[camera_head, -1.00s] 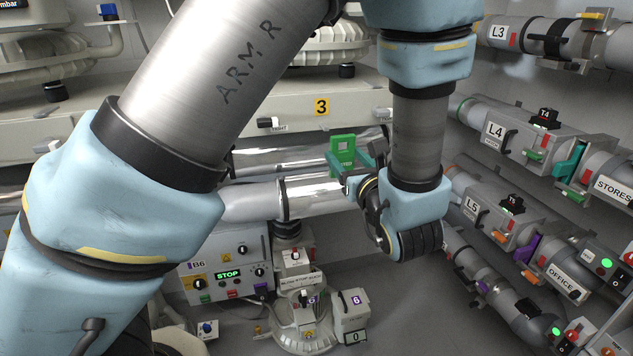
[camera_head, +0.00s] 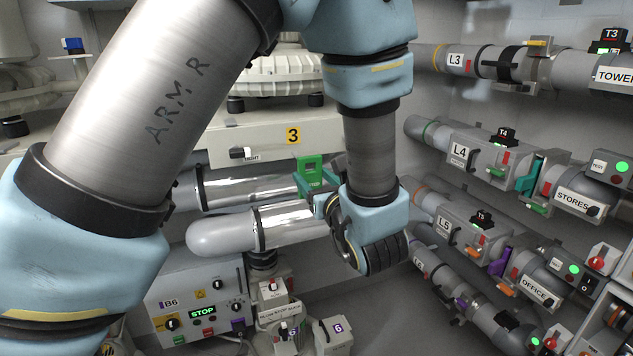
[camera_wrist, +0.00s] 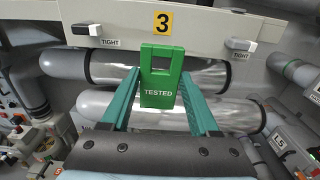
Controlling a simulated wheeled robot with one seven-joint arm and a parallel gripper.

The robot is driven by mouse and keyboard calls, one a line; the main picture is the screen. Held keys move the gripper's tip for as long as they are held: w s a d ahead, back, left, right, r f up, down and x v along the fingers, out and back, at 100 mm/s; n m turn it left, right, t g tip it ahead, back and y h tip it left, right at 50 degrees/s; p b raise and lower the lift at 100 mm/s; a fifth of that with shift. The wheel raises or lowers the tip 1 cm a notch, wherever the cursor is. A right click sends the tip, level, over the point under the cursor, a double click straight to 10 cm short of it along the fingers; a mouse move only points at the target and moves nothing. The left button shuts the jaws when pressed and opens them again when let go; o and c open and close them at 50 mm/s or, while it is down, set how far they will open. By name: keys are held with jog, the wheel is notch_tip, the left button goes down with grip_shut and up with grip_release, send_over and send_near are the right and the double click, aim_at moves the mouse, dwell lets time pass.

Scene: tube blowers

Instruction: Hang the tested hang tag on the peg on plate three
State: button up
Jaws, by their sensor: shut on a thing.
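The green hang tag (camera_wrist: 161,77) with the word TESTED and a square hole near its top is upright between the teal fingers of my gripper (camera_wrist: 160,95), which is shut on it. The tag also shows small in the head view (camera_head: 307,171), with my gripper (camera_head: 318,186) at its lower edge. Behind and above it is the pale plate (camera_wrist: 208,24) with a yellow 3 label (camera_wrist: 163,23); it also shows in the head view (camera_head: 262,152). The plate has white-tipped parts labelled TIGHT, one at left (camera_wrist: 88,30) and one at right (camera_wrist: 241,44). I cannot tell which part is the peg.
Shiny horizontal pipes (camera_head: 245,187) run just below plate three. A control box with a STOP display (camera_head: 202,312) stands below. Labelled pipes L3, L4 (camera_head: 468,145) and L5 line the right wall.

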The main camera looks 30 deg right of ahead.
jog(key=w+d+f+b, duration=0.1)
jog(key=w+b, duration=0.1)
jog(key=w, duration=0.7)
dwell(0.9)
dwell(0.6)
jog(key=o, duration=1.4)
jog(key=shift+s, duration=0.15)
